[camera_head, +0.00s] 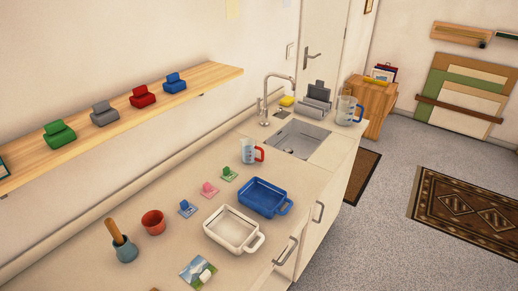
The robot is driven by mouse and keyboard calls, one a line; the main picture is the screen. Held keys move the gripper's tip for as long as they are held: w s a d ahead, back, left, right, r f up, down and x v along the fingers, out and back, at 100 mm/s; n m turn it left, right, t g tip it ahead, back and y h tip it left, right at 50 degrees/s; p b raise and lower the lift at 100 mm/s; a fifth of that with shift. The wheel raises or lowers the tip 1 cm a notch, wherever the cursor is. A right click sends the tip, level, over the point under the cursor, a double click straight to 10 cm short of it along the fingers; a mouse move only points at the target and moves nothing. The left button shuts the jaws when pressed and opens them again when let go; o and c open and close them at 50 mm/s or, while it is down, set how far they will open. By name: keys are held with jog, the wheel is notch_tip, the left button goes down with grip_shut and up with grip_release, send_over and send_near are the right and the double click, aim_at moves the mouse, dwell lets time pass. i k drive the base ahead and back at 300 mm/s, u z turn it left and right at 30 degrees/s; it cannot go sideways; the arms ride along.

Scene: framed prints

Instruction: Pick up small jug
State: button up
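A small clear jug (247,151) with a red handle stands upright on the counter, left of the sink and behind the blue dish. Its handle points to the right. A larger clear jug (345,109) with a blue handle stands at the far end of the counter, right of the sink. My gripper is not in view, and nothing visible touches either jug.
On the counter (180,170) are a blue dish (264,197), a white dish (233,229), a red bowl (153,222), a pot with a wooden handle (124,247) and several small coloured items on cards. A tall faucet (284,77) rises behind the sink (297,139). A wooden shelf (120,120) hangs above.

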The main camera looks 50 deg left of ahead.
aim_at(253, 153)
jog(key=z, duration=0.05)
jog(key=i, duration=2.35)
jog(key=u, duration=2.85)
